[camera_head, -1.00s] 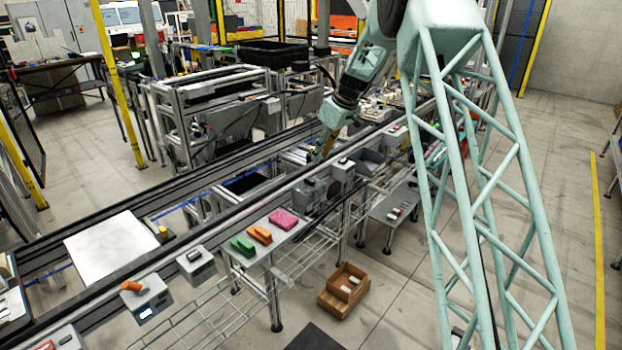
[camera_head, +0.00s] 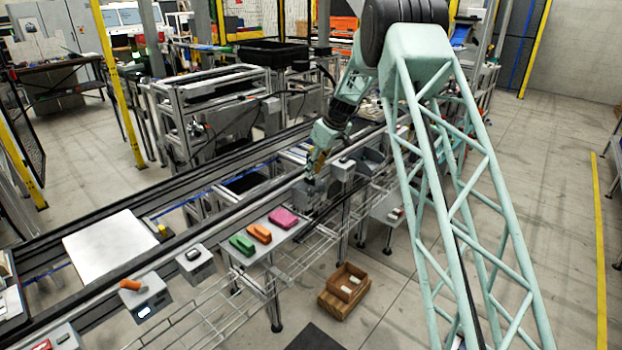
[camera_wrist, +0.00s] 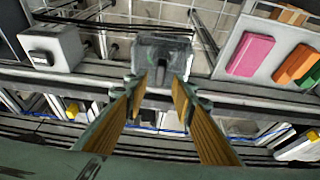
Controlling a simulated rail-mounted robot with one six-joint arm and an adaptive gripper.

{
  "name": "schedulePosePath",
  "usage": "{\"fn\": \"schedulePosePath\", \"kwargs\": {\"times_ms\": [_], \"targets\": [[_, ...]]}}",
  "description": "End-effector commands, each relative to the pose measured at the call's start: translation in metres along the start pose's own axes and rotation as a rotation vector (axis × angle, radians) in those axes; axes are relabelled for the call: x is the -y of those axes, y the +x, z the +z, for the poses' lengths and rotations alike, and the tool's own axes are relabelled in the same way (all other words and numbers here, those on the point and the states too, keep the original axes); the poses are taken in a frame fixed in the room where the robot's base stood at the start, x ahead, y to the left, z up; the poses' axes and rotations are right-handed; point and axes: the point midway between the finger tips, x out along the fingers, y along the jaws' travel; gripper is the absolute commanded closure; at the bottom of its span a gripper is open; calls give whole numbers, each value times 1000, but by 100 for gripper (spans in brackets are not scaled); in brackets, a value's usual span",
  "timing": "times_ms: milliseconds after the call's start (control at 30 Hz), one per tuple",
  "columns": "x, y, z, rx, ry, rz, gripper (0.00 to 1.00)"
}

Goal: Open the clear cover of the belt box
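The belt box (camera_wrist: 163,58) is a small grey box with a see-through, smoky cover, at the upper middle of the wrist view. A dark slot or part shows faintly through its front. The cover looks closed. My gripper (camera_wrist: 160,84) has two yellow-brown fingers, apart, with the box beyond and between their tips. I cannot tell whether the tips touch the cover. In the head view my gripper (camera_head: 310,178) points down at the rail edge, and the box beneath it is mostly hidden.
A grey box with a dark-and-white part (camera_wrist: 42,57) stands to the left in the wrist view. A side table to the right holds a pink block (camera_wrist: 250,55) and orange blocks (camera_wrist: 293,63). A wooden crate (camera_head: 335,303) lies on the floor.

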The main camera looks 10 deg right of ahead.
Motion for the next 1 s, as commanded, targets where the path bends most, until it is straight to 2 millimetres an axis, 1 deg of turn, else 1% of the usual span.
{"fn": "schedulePosePath", "kwargs": {"times_ms": [33, 100, 300, 500, 800, 867, 1000], "targets": [[0, 8, 1, 1, 0, -1, 76], [1, 17, 1, 1, 0, -1, 76], [1, 34, 0, 1, -1, 0, 76], [0, 41, 0, 1, -1, 0, 76], [0, 42, 0, 0, -1, 0, 76], [0, 42, 0, 0, -1, 0, 81], [0, 42, 0, 0, -1, 0, 93]]}}
